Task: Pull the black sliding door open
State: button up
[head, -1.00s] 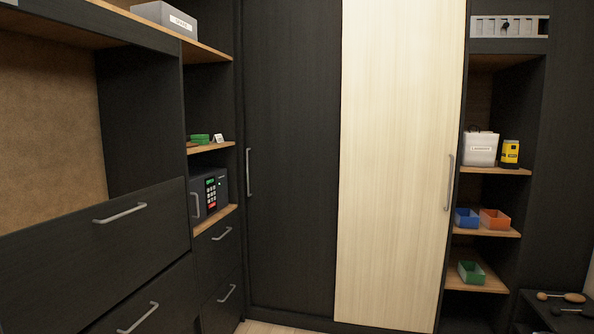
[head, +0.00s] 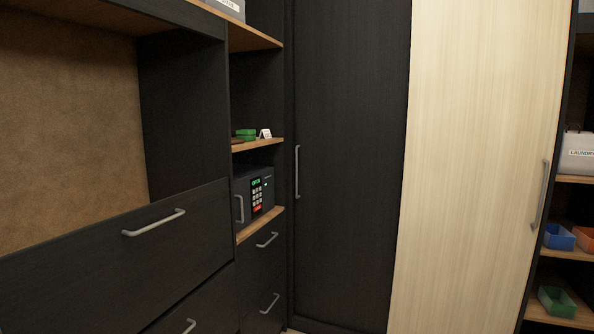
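The black sliding door (head: 348,150) stands upright in the middle of the head view, next to a pale wood door (head: 478,150) on its right. The black door's vertical metal handle (head: 297,172) is near its left edge. The black door fills the space between the left shelf unit and the pale door, and I see no gap at its left edge. My gripper is not in the head view.
Left of the door are shelves with a dark safe (head: 254,196), a green item (head: 246,134) and drawers with protruding handles (head: 154,222). At right, shelves hold a laundry box (head: 578,155), a blue bin (head: 559,237) and a green bin (head: 557,301).

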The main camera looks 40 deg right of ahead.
aim_at(351, 58)
jog(key=i+l, duration=0.25)
jog(key=i, duration=0.15)
jog(key=i+l, duration=0.25)
jog(key=i, duration=0.2)
jog(key=i+l, duration=0.3)
jog(key=i+l+z, duration=0.1)
jog(key=i+l, duration=0.15)
jog(key=i, duration=0.3)
jog(key=i+l, duration=0.2)
jog(key=i, duration=0.2)
